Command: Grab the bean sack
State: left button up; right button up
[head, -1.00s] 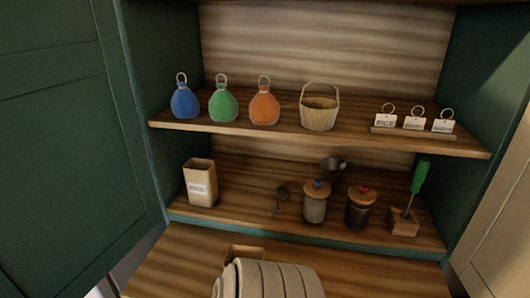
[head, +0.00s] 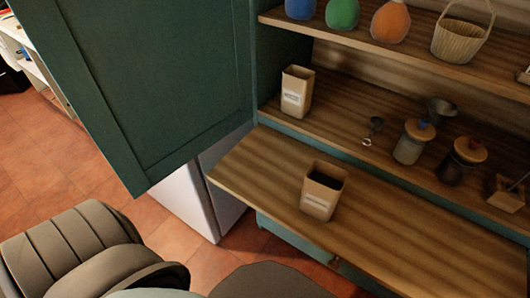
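A tan labelled bag (head: 296,97) stands upright at the left end of the lower shelf. A similar tan bag (head: 318,200), open-topped and dark inside, stands upright on the wooden counter. I cannot tell which of these is the bean sack. Neither of my grippers shows; only beige segments of my arm show at lower left.
The wooden counter (head: 420,235) is mostly clear around the bag. A wicker basket (head: 458,45) is above. An open green door (head: 150,90) stands left.

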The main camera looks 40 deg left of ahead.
aim_at(324, 183)
jog(key=u, duration=0.8)
jog(key=k, duration=0.85)
jog(key=z, duration=1.4)
